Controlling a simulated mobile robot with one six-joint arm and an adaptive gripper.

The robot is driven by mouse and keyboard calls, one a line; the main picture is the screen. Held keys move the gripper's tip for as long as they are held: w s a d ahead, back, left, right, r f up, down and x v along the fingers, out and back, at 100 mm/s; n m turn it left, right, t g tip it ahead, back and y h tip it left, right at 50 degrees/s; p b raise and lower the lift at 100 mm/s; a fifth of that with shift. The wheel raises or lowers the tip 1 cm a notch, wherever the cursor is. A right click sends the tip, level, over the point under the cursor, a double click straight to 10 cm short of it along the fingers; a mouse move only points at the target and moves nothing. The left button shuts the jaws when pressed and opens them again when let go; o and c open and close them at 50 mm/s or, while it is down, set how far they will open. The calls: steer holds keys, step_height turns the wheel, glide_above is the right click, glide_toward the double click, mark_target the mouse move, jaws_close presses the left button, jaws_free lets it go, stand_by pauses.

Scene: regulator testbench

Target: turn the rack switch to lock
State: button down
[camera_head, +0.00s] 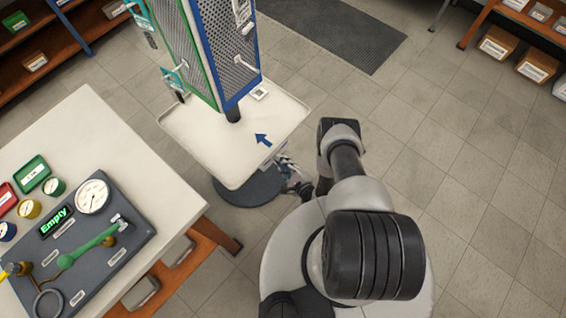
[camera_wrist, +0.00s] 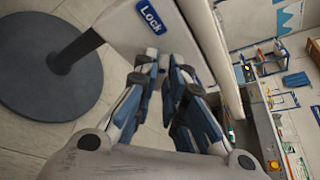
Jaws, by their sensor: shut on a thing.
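The rack (camera_head: 215,45) is a perforated panel stand on a pale square tray (camera_head: 195,135) above a round dark base. In the wrist view, a blue "Lock" label (camera_wrist: 150,16) is on the pale side of the tray, just beyond my fingertips. My gripper (camera_wrist: 164,70) has its blue and grey fingers close together at that side, shut on the rack switch. The switch is mostly hidden between the fingertips, and I cannot tell its angle. In the head view, my gripper (camera_head: 290,176) is at the tray's front right edge, partly hidden by my arm.
The round base (camera_head: 245,192) also shows in the wrist view (camera_wrist: 45,85). A workbench (camera_head: 95,125) with a gauge panel (camera_head: 85,245) reading "Empty" stands at left. Shelves (camera_head: 490,25) with boxes are at the back right. The tiled floor (camera_head: 470,150) at right is clear.

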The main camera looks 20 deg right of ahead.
stand_by(0.4)
steer(key=c, duration=1.7)
jaws_free()
steer(key=shift+o, duration=0.2)
steer(key=v, duration=0.7)
steer(key=shift+s, duration=0.25)
steer(key=shift+r, duration=0.1)
